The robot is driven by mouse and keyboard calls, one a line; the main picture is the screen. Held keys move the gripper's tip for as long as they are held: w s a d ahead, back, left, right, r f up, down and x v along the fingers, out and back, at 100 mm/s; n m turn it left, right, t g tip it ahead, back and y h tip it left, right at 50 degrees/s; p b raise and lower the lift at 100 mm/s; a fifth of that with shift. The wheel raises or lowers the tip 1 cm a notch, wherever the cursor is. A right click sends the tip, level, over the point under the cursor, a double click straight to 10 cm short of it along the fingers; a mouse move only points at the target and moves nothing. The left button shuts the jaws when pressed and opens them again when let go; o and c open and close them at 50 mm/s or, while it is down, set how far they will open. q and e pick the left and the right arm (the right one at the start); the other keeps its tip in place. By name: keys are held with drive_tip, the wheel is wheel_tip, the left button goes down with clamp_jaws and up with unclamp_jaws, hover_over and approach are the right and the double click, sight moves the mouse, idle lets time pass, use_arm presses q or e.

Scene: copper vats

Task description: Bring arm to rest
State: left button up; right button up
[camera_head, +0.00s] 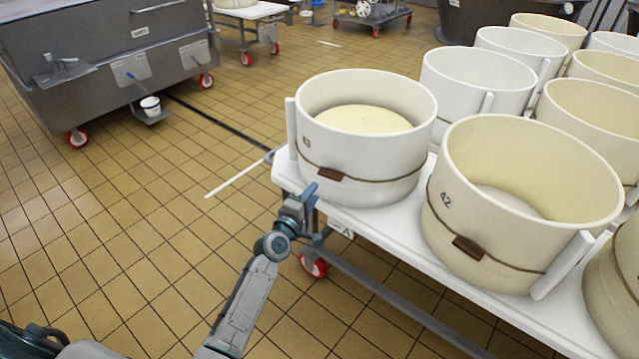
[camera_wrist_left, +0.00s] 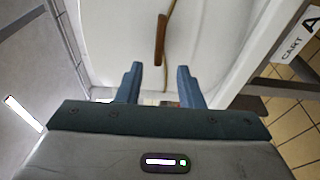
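My left arm comes in from the bottom left of the head view. Its gripper (camera_head: 306,198) is at the near left edge of the white cart, just in front of a white mould. In the left wrist view the two blue fingers of the gripper (camera_wrist_left: 160,82) stand apart with nothing between them. The white mould (camera_head: 362,165) holds a pale round cheese (camera_head: 362,119) and has a cord with a brown tag around it; its wall and tag (camera_wrist_left: 160,40) show beyond the fingers. My right gripper is not in either view.
The white cart (camera_head: 385,232) carries several moulds, including one marked 42 (camera_head: 500,205). A grey metal vat on wheels (camera_head: 110,60) stands at the back left, with a small white bucket (camera_head: 151,106) on its step. The tiled floor at left is clear.

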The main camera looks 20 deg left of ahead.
use_arm(q)
drive_tip(key=shift+s+a, duration=0.15)
drive_tip(key=shift+s, duration=0.8)
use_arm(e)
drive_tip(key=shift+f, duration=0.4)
